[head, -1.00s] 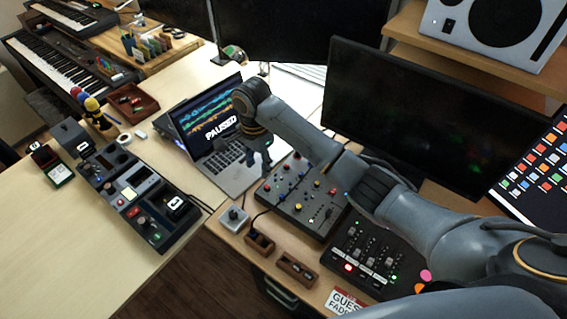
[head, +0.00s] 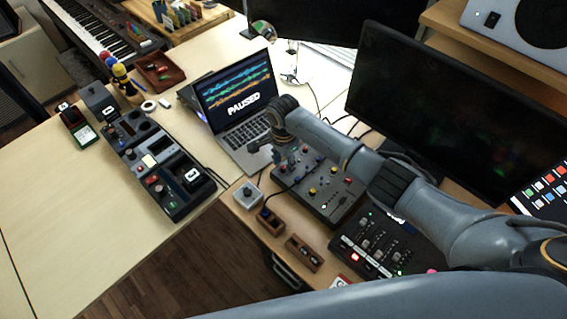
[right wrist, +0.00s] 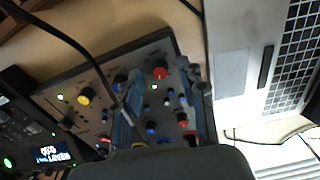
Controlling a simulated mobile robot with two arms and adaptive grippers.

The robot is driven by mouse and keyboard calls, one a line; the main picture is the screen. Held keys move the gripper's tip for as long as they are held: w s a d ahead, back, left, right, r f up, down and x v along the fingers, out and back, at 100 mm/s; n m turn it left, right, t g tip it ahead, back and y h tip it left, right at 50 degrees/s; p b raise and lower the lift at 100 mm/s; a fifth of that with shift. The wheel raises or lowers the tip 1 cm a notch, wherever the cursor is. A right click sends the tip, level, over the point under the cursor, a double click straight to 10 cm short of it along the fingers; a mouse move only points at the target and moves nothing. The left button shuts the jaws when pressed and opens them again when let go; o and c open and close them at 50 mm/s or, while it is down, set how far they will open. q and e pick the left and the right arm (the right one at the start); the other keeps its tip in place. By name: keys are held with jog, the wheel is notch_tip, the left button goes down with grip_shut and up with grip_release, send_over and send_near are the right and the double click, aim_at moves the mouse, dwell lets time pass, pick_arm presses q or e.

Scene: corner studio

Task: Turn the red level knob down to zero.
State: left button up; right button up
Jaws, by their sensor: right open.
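In the right wrist view a red knob (right wrist: 160,72) stands on the grey mixer panel, between and just beyond my right gripper's fingertips. A second red knob (right wrist: 190,138) sits lower, by the right finger. My right gripper (right wrist: 163,88) is open and empty, its fingers apart over the panel. In the head view the right gripper (head: 286,156) hangs over the far left end of the mixer panel (head: 335,208) and hides some knobs there. The knob labels are too small to read. My left gripper is not in view.
A laptop (head: 240,110) showing "PAUSED" stands beyond the panel. A darker console (head: 385,245) with sliders lies to its right, below a monitor. A grey box with a knob (head: 248,195) and small wooden trays (head: 304,253) lie in front. Another console (head: 150,165) is at left.

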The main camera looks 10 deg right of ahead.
jog(key=shift+f, duration=0.4)
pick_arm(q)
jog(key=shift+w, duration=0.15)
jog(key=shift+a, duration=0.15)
pick_arm(e)
jog(key=shift+c, duration=0.4)
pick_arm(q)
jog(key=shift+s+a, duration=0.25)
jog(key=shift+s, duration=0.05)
pick_arm(e)
grip_shut()
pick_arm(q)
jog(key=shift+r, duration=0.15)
